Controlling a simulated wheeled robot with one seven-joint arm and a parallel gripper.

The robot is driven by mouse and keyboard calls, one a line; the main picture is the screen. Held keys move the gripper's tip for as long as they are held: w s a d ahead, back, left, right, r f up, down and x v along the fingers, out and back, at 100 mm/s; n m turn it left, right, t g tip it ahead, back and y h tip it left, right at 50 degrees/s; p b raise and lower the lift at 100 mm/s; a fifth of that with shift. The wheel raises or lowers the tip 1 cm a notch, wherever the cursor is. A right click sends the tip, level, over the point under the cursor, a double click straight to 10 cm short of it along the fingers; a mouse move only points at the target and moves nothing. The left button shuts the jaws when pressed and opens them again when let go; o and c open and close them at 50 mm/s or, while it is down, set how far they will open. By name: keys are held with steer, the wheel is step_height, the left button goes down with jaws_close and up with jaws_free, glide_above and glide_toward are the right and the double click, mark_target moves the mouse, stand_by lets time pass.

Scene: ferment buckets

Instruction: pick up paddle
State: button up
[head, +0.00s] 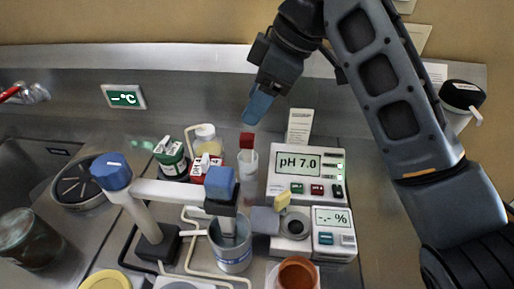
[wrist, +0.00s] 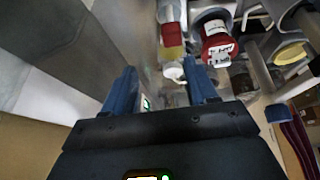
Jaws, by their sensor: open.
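My gripper (head: 258,106) is in the upper middle of the head view, pointing down, its blue fingers open and empty. In the wrist view my gripper (wrist: 163,88) shows two blue fingers spread apart with nothing between them. Below it in the head view, a red-topped piece (head: 246,141) stands upright in a clear holder (head: 248,164), apart from the fingertips. What looks like the same red piece (wrist: 173,35) is beyond the fingers in the wrist view. A blue-topped upright tool (head: 221,182) stands in a grey bucket (head: 232,258). I cannot tell for sure which is the paddle.
A pH meter (head: 306,177) and a percent meter (head: 334,240) stand at right of the holder. A green jar (head: 171,157) and a red-labelled jar (head: 206,168) crowd its left. A white arm with a blue cap (head: 111,171) spans the left. A sink (head: 30,160) is far left.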

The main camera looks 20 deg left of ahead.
mark_target(248, 136)
steer(key=shift+g+h, duration=0.3)
steer(key=shift+h, duration=0.1)
steer(key=shift+s+d+f+p+x, duration=0.1)
steer(key=shift+s+d+p+x, duration=0.15)
steer(key=shift+x, duration=1)
steer(key=shift+s+d+f+p+x, duration=0.1)
steer(key=shift+d+x, duration=0.15)
steer(key=shift+x, duration=1.05)
steer(key=shift+s+d+f+p+x, duration=0.1)
steer(key=shift+s+d+p+x, duration=0.15)
steer(key=shift+x, duration=1)
steer(key=c, duration=1)
